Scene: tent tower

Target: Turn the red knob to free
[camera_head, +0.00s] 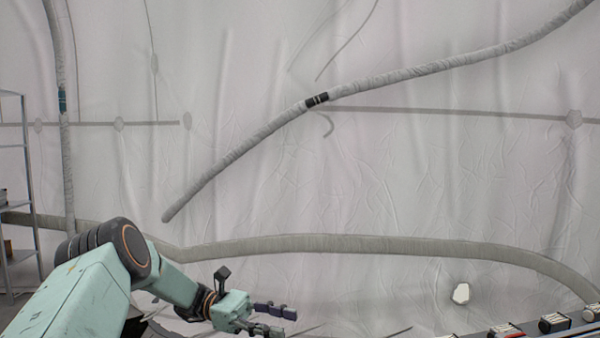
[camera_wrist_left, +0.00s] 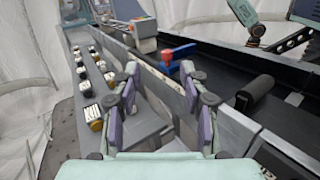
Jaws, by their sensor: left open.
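My left gripper (camera_head: 279,320) is low in the head view, its fingers apart and empty, pointing right. In the left wrist view, its two fingers (camera_wrist_left: 160,88) stand apart with nothing between them. Beyond the fingertips a small red and blue part (camera_wrist_left: 178,52) sits at the edge of a dark trough. No red knob can be made out in the head view. My right gripper is not seen.
A row of small black-and-white blocks (camera_wrist_left: 92,113) lines the grey ledge left of the gripper. A grey box with coloured sides (camera_wrist_left: 142,28) stands at the far end. A dark roller (camera_wrist_left: 255,92) lies in the trough. White tent fabric (camera_head: 400,190) hangs behind.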

